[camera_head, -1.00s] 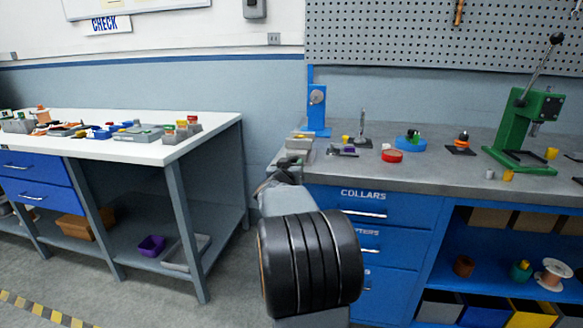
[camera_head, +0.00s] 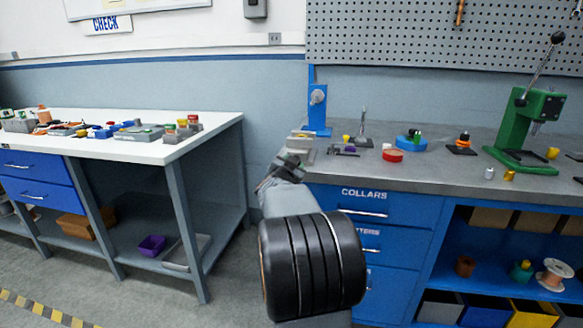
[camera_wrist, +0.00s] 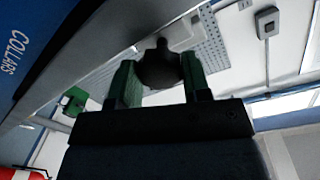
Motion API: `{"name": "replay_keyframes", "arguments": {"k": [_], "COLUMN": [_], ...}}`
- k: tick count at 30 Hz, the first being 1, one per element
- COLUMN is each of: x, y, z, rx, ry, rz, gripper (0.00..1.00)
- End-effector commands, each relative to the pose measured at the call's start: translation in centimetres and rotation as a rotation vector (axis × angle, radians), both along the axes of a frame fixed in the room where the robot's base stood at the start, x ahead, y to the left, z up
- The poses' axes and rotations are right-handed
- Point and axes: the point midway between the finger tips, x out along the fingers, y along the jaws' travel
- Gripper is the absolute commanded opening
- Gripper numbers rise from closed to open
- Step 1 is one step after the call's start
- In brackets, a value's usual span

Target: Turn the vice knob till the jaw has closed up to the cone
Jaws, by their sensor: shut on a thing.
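The vice knob (camera_wrist: 158,66) is a dark, rounded knob between the two green fingers of my gripper (camera_wrist: 161,78) in the wrist view. My gripper is shut on it. In the head view my gripper (camera_head: 287,167) is at the front left corner of the grey bench, tilted, with my arm covering part of it. The vice (camera_head: 301,143) appears as a small grey block at that corner, just behind my gripper. Its jaw and the cone are too small to tell apart, so the gap between them cannot be seen.
The grey bench (camera_head: 440,165) carries a blue stand (camera_head: 318,108), a red dish (camera_head: 392,156), a blue dish (camera_head: 411,143) and a green press (camera_head: 520,130). A white table (camera_head: 100,140) with small parts stands at the left. A floor gap separates the two.

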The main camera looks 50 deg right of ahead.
Motion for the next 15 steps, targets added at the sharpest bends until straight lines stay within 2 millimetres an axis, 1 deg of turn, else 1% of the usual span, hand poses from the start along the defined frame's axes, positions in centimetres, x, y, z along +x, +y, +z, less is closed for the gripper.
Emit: {"name": "replay_keyframes", "arguments": {"k": [6,15], "x": [-0.17,-0.18], "y": [-0.18,-0.2], "z": [0.19,0.24], "rx": [0.045,0.071], "ry": [-0.083,-0.124], "rz": [-0.007,-0.007], "gripper": [0.2,0.2]}}
